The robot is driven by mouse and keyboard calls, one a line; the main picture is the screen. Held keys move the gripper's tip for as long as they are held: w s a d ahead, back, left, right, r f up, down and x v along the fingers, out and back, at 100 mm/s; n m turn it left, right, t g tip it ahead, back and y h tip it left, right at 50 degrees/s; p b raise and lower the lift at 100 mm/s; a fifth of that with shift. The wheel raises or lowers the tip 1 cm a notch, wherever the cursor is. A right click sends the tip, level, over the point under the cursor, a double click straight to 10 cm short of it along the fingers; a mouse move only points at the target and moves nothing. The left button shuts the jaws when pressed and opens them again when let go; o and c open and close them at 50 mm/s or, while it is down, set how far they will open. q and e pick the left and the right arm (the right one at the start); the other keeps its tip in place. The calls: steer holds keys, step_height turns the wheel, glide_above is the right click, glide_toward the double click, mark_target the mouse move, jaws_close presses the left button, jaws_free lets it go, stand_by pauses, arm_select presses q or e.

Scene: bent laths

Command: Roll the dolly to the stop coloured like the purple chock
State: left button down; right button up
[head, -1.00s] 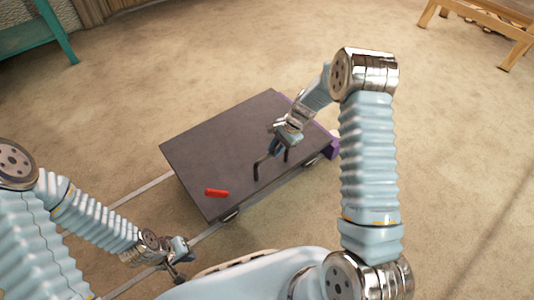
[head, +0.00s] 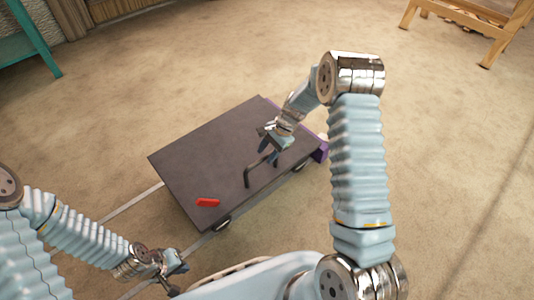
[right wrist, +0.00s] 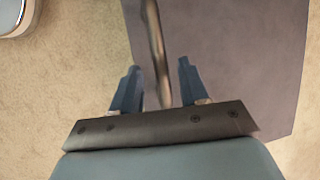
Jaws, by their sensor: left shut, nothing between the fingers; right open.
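The dolly (head: 200,150) is a dark flat platform on small wheels, with a bent dark bar handle (head: 247,176) on its near long side. A red piece (head: 208,202) sits on its near left corner. A purple part (head: 321,150) shows at its right end, partly behind my arm; I cannot tell whether it is the chock or a stop. My right gripper (head: 270,143) is open at the handle. In the right wrist view the handle bar (right wrist: 157,45) runs between its fingers (right wrist: 157,82). My left gripper (head: 174,275) is shut and empty, low left of the dolly.
Pale rails (head: 133,203) run along the floor on the left, beyond the dolly's left end. A teal table (head: 30,45) stands at the upper left and a wooden bench (head: 470,25) at the upper right. The carpet between is clear.

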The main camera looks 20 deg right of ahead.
steer(key=p+v, duration=0.1)
steer(key=v, duration=1.1)
steer(key=shift+d+r+p, duration=0.15)
steer(key=shift+r+p, duration=0.15)
steer(key=shift+p, duration=0.05)
steer(key=s+a+f+n+p, duration=0.3)
steer(key=s+a+f+n, duration=0.3)
steer(key=s+a, duration=0.3)
steer(key=s+a+f+n+p, duration=0.3)
steer(key=s+a+f+n, duration=0.3)
steer(key=s, duration=0.8)
steer(key=a, duration=0.3)
steer(key=shift+a+h, duration=0.35)
steer(key=shift+h, duration=0.05)
steer(key=shift+s+f, duration=0.1)
steer(key=shift+f, duration=0.05)
